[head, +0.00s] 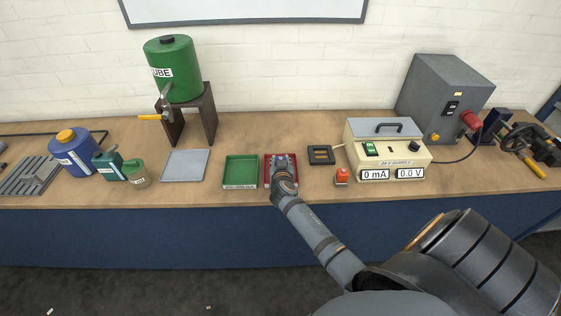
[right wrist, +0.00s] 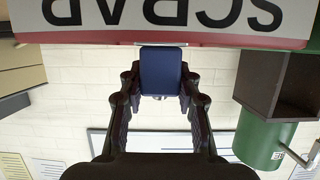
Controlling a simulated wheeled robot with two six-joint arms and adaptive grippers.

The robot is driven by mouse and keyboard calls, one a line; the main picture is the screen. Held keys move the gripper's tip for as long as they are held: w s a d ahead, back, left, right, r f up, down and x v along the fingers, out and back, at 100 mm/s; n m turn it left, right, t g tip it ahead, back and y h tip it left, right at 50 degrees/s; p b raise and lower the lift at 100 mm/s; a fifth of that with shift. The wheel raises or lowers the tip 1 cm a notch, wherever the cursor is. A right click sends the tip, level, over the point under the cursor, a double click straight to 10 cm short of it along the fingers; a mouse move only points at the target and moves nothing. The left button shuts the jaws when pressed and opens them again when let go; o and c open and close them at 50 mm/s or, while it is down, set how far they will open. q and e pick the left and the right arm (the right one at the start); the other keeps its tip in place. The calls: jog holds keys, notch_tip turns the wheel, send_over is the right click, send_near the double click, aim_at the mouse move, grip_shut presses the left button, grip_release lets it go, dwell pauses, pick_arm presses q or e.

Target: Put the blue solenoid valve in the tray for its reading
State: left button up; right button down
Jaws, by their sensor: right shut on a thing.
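My right gripper (head: 284,163) is over the red tray (head: 268,172) in the head view. In the right wrist view the gripper (right wrist: 161,98) is shut on the dark blue solenoid valve (right wrist: 162,70), held between its two fingers. The valve is at the red wall marked SCRAP (right wrist: 200,36). I cannot tell whether it touches the tray. In the head view the gripper mostly hides the valve. A green tray (head: 240,185) lies just left of the red one. My left gripper is not in view.
A test box (head: 385,155) reading 0 mA and 0.0 V stands to the right, with a dark square frame (head: 321,155) and an orange button (head: 342,176) beside it. A grey plate (head: 186,165) and a green lube tank (head: 173,68) on a stand are left.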

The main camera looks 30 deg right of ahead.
jog(key=shift+f+b, duration=0.25)
jog(key=shift+b, duration=0.1)
jog(key=c, duration=0.9)
grip_release()
jog(key=shift+o, duration=0.2)
jog(key=v, duration=1.2)
jog(key=shift+c, duration=0.2)
grip_shut()
